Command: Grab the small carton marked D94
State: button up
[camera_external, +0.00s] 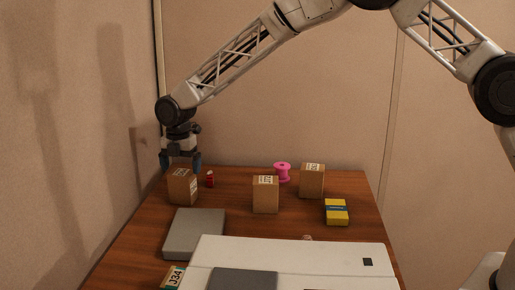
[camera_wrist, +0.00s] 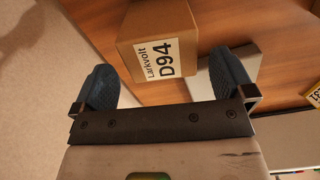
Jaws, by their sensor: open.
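The small carton marked D94 is a brown cardboard box (camera_wrist: 140,28) with a white label reading "Larkvolt D94" in the wrist view. In the external view, the carton under my gripper (camera_external: 181,189) stands at the left of the wooden table. My gripper (camera_external: 180,162) is open there, pointing down, at or just above the carton's top. In the wrist view my gripper (camera_wrist: 164,80) has its blue fingers spread to either side of the carton, with nothing clamped between them. Whether a finger touches the carton cannot be told.
A small red item (camera_external: 210,179) stands close right of the carton. A grey flat box (camera_external: 194,234) lies in front. Two other cartons (camera_external: 265,196) (camera_external: 312,182), a pink spool (camera_external: 282,172) and a yellow box (camera_external: 336,212) stand farther right. A white case (camera_external: 300,258) fills the front.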

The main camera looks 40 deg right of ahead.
aim_at(181, 172)
jog(key=shift+f, duration=2.45)
jog(key=c, duration=0.9)
